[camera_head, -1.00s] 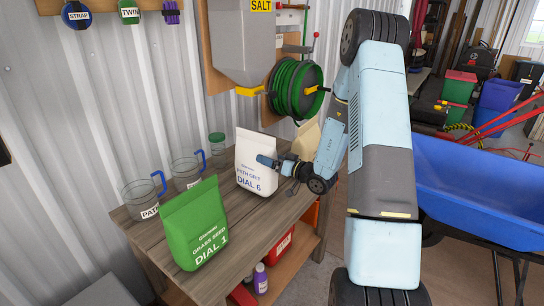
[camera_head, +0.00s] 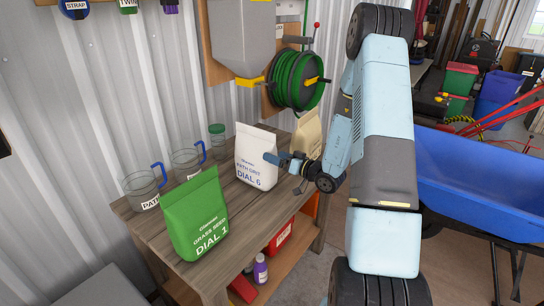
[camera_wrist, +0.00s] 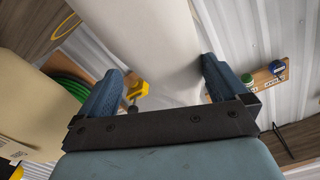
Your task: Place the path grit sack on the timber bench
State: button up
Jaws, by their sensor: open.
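The path grit sack (camera_head: 256,155) is white, labelled "PATH GRIT DIAL 6". It stands upright on the timber bench (camera_head: 250,220), towards its far end. My gripper (camera_head: 272,159) is at the sack's right side, low on it. In the wrist view the sack (camera_wrist: 162,45) reaches between the two blue fingers of my gripper (camera_wrist: 162,75). The fingers are apart, with visible space beside the sack; contact on the far side cannot be told.
A green grass seed sack (camera_head: 195,214) stands nearer on the bench. A tan sack (camera_head: 307,132) is behind my gripper. Glass jugs (camera_head: 142,190) line the wall side. A green hose reel (camera_head: 297,80) hangs above. A blue wheelbarrow (camera_head: 480,185) stands right.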

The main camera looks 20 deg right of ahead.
jog(key=v, duration=0.8)
jog(key=s+a+r+n+g+y, duration=0.2)
jog(key=s+a+r+n+g, duration=0.1)
jog(key=s+a+r+g, duration=1.1)
jog(key=s+d+r+m+t+h, duration=0.2)
jog(key=s+r+h, duration=0.4)
jog(key=s, duration=0.1)
jog(key=s+d+r+m+t+h, duration=0.3)
jog(key=s+r+h, duration=0.3)
jog(key=s, duration=0.2)
jog(key=shift+r+m+h, duration=0.3)
jog(key=shift+r, duration=0.05)
